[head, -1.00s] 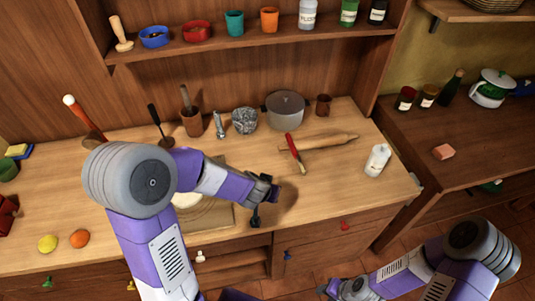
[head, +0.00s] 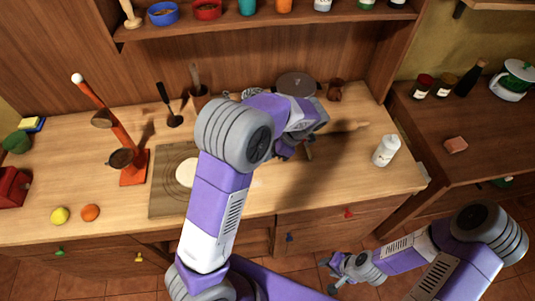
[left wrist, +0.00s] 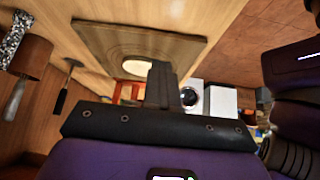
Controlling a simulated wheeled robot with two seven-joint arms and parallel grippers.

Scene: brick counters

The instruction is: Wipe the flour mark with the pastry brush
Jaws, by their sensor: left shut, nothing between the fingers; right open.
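My left gripper (head: 284,152) is over the counter, largely hidden by its own arm in the head view. Its fingers are together and empty in the left wrist view (left wrist: 161,85). The red-handled pastry brush is hidden behind that arm; a small brown piece (head: 308,151) beside the gripper may be part of it. I cannot tell whether the gripper touches it. A pale round patch (head: 186,173) lies on the wooden board (head: 166,206); I cannot tell whether it is dough or flour. No separate flour mark is clear. My right gripper (head: 331,275) is open and empty, low in front of the drawers.
A white bottle (head: 386,151) stands at right. An orange-red stand (head: 132,168), a lemon (head: 59,215) and an orange (head: 90,212) are at left. The counter's front right is clear.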

